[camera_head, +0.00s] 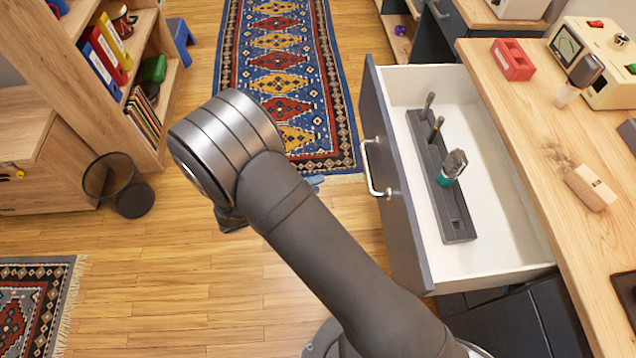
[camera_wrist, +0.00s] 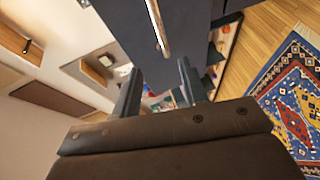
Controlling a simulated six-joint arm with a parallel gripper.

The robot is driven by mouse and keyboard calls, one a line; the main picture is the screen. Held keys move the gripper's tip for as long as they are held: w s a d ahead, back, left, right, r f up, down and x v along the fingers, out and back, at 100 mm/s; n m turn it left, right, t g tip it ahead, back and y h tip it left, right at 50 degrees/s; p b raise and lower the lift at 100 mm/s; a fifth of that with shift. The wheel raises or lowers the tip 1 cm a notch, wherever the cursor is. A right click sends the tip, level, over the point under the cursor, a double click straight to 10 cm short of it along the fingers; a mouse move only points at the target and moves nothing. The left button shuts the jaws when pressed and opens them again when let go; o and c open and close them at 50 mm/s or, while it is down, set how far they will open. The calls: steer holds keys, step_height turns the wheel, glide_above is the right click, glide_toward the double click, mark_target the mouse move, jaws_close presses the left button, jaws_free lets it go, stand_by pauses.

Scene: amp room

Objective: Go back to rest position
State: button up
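My gripper (camera_wrist: 160,88) shows in the wrist view with its two fingers apart and no object between them. In the head view my arm's bent elbow and forearm fill the middle and hide most of the gripper. A drawer (camera_head: 508,235) stands pulled open at the right, with a metal handle (camera_head: 370,170) on its dark front. In the wrist view the drawer front (camera_wrist: 115,15) and its handle (camera_wrist: 157,25) appear above the fingers; whether they touch cannot be told.
Inside the drawer lies a dark holder (camera_head: 455,222) with several upright tools, one teal-banded (camera_head: 451,167). The wooden desk (camera_head: 540,120) carries a red block (camera_head: 512,60), a beige device (camera_head: 590,60) and a wooden block (camera_head: 590,187). A wire bin (camera_head: 110,178) stands left; open floor (camera_head: 180,270) lies between.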

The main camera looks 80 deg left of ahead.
mark_target(367, 165)
steer(key=x, duration=1.7)
steer(key=shift+w+a+f, duration=0.1)
steer(key=shift+w, duration=0.05)
steer(key=shift+s, duration=0.4)
steer(key=v, duration=1.6)
steer(key=shift+s+d, duration=0.2)
steer(key=shift+d, duration=0.1)
steer(key=shift+w, duration=0.1)
steer(key=shift+x, duration=8.4)
steer(key=shift+w+a, duration=0.15)
steer(key=shift+w, duration=0.4)
